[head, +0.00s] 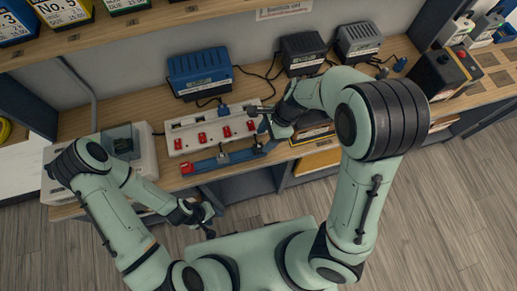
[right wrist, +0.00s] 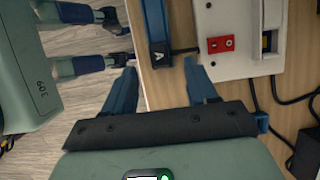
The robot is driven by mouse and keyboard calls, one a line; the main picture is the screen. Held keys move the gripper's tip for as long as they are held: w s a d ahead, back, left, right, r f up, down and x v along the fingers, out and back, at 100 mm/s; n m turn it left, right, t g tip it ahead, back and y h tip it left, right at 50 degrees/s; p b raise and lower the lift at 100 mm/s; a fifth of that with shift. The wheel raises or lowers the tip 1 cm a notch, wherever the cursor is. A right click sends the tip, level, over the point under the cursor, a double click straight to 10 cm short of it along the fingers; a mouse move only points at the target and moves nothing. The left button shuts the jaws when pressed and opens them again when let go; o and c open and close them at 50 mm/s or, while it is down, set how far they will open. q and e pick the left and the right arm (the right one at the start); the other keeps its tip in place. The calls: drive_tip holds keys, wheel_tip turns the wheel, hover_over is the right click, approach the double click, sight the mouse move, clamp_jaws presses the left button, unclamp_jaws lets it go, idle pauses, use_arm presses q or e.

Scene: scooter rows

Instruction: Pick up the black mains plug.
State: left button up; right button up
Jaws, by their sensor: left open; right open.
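A small dark item that looks like the black mains plug (head: 383,73) lies on the bench at the back right in the head view, near a blue piece; it is too small to be sure. My right gripper (head: 262,114) is over the bench at the right end of the white socket strip (head: 210,132). In the right wrist view, my right gripper (right wrist: 161,85) is open with nothing between its fingers, beside the strip (right wrist: 236,68). My left gripper (head: 207,217) is open and empty in front of the bench edge.
A blue rail (head: 205,163) with a red end lies along the bench's front edge. Blue (head: 200,74), black (head: 303,53) and grey (head: 358,41) chargers with loose cables stand behind. A black box (head: 437,75) is at the right, a pale machine (head: 143,150) at the left.

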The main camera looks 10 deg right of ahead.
sight(259, 146)
drive_tip(key=b+x, duration=0.1)
drive_tip(key=x, duration=0.4)
drive_tip(key=shift+b, duration=0.3)
drive_tip(key=shift+s+a+f, duration=0.15)
drive_tip(key=shift+a+f, duration=0.15)
drive_tip(key=shift+f, duration=0.1)
use_arm(q)
drive_tip(key=s+f, duration=0.2)
drive_tip(key=shift+s+f, duration=0.1)
drive_tip(key=shift+f, duration=0.3)
use_arm(e)
drive_tip(key=c, duration=0.3)
clamp_jaws()
